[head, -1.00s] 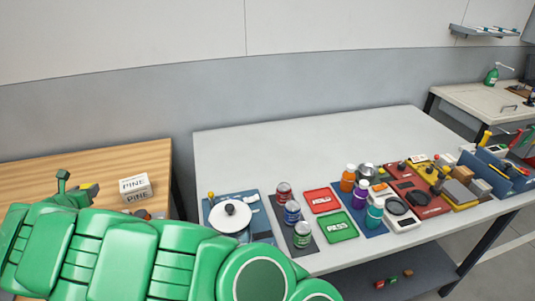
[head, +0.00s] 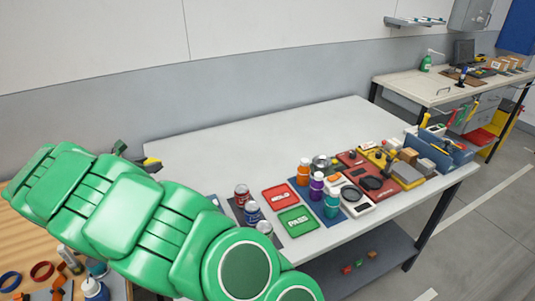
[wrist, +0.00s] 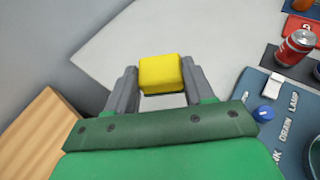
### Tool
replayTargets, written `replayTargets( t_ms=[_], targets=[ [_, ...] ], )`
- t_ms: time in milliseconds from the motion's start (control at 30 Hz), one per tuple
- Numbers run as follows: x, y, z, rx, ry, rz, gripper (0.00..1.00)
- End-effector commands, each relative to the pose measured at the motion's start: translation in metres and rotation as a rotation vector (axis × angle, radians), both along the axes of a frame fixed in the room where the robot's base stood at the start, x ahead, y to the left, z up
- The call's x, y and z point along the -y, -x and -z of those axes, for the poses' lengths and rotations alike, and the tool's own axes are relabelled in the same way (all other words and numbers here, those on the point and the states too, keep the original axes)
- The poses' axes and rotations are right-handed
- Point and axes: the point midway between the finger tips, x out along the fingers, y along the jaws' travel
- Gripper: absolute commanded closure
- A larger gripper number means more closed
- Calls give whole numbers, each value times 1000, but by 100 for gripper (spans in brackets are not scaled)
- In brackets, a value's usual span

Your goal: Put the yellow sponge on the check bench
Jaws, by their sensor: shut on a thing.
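The yellow sponge (wrist: 160,73) is held between the two grey fingers of my gripper (wrist: 158,90) in the wrist view. The check bench (head: 280,130) is the long light grey table in the middle. My gripper is at its left end, and the sponge appears above the surface. The bench (wrist: 175,30) also fills the upper middle of the wrist view.
The bench's back and left are bare. Along its front stand cans (head: 242,196), a red tray (head: 281,196), a green PASS tray (head: 297,221), bottles (head: 304,172) and tools. A blue mat (wrist: 265,100) lies right of my gripper. A wooden table (wrist: 40,140) is at left.

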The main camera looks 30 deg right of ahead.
Motion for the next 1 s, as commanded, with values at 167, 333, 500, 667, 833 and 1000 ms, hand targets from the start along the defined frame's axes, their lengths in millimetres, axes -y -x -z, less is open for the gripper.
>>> replayTargets(
  t_ms=[167, 333, 500, 667, 833, 1000],
  targets=[
    [74, 15, -3, -1, -1, 182, 76],
    [140, 40, -3, -3, -1, 360, 76],
    [202, 73, -4, -3, 0, 542, 76],
    [255, 113, -6, -1, -1, 719, 76],
    [299, 158, -7, -2, 1, 892, 76],
    [324, 190, -6, -1, -1, 1008, 76]
  ],
)
